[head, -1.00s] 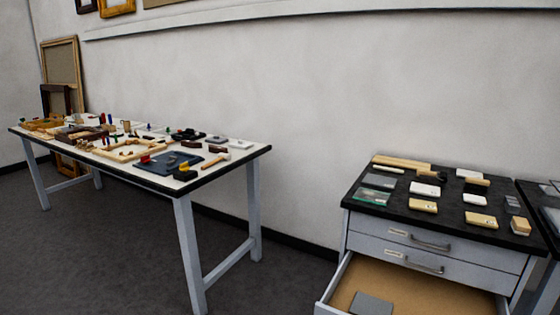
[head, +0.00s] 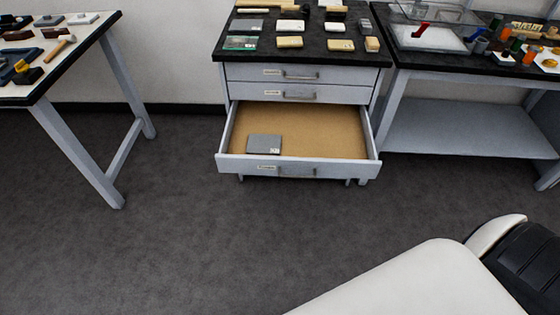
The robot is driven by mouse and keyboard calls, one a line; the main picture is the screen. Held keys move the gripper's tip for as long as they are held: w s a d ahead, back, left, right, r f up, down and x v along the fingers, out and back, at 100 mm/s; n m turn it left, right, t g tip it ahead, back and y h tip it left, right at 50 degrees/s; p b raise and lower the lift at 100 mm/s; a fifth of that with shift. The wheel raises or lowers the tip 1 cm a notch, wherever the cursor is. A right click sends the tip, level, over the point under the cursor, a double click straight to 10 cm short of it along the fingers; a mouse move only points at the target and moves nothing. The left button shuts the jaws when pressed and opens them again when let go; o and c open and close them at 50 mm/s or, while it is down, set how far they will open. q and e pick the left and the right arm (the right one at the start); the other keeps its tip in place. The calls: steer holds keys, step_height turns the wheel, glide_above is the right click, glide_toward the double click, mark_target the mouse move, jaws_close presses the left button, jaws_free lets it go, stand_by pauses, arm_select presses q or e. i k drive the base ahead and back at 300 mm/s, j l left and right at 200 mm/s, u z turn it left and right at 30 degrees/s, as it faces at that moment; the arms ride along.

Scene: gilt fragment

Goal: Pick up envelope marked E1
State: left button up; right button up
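No mark E1 can be read in the head view. A flat grey piece with a small white label (head: 264,143) lies in the open bottom drawer (head: 325,146), toward its left side. I cannot tell if it is the envelope. Several small tan and white flat items lie on the black cabinet top, among them a tan packet (head: 340,45) and a white one (head: 291,26); their markings are too small to read. Neither gripper shows. A white and black part of mine fills the lower right.
The cabinet (head: 300,75) has two shut drawers above the open one, which sticks out over the floor. A worktable (head: 98,35) with tools stands at left. Another table (head: 450,68) with a clear tray stands at right. The dark floor (head: 200,235) between is clear.

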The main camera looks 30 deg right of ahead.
mark_target(334, 44)
steer(key=z, duration=1.25)
